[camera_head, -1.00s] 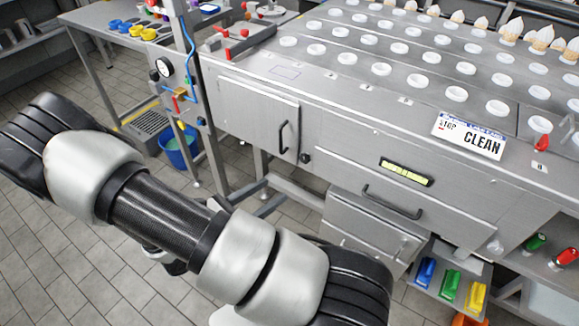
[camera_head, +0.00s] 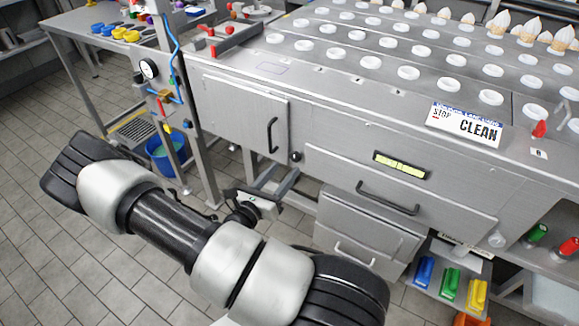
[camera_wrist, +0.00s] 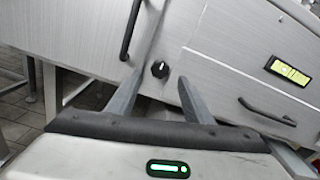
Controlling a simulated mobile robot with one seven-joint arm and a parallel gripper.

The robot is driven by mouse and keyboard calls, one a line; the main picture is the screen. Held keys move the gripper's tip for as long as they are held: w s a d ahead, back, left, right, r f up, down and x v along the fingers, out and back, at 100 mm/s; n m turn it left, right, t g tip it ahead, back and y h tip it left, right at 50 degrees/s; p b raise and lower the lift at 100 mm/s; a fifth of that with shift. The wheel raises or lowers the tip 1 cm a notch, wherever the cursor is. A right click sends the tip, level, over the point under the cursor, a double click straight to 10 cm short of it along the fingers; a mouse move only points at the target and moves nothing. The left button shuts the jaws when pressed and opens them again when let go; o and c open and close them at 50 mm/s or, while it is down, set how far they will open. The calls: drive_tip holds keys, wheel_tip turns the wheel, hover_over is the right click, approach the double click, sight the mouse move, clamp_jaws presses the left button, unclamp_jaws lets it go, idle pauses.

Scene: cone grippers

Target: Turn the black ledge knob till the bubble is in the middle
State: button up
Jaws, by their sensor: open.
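The black ledge knob (camera_head: 296,157) sits on the front of the steel bench, between a cabinet door and a wide drawer. In the wrist view the knob (camera_wrist: 160,69) shows a light pointer mark and lies beyond and between my fingertips, apart from them. My gripper (camera_wrist: 158,92) is open and empty. In the head view only part of my gripper (camera_head: 243,203) shows, below and left of the knob. The yellow-green level vial (camera_head: 401,165) is on the bench front, right of the knob; it also shows in the wrist view (camera_wrist: 288,71). I cannot make out its bubble.
A black door handle (camera_head: 272,135) stands left of the knob, and a drawer handle (camera_head: 388,199) lies to the lower right. A blue bucket (camera_head: 165,160) stands on the floor at left.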

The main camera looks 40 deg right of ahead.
sight(294, 158)
drive_tip(key=shift+b+x, duration=0.3)
drive_tip(key=shift+x, duration=1.85)
drive_tip(key=shift+c, duration=0.5)
drive_tip(key=c, duration=1)
drive_tip(key=shift+m, duration=0.3)
